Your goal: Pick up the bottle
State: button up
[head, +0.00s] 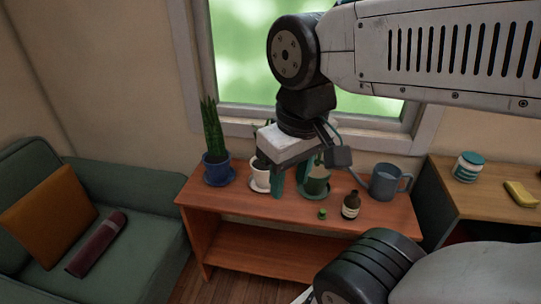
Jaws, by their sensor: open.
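The bottle (351,205) is small and dark brown with a pale label. It stands upright near the front edge of the wooden shelf table (240,211), right of the middle. My gripper (290,192) points down above the table, to the left of the bottle and apart from it. Its two teal fingers are spread, with nothing seen between them. The gripper partly hides the plants behind it.
A small green object (322,213) lies just left of the bottle. Potted plants, one in a blue pot (217,170), one in a white pot (260,176) and one in a green pot (317,184), line the back. A sofa (120,205) is at left.

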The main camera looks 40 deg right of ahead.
aim_at(350, 209)
jog(key=z, duration=1.3)
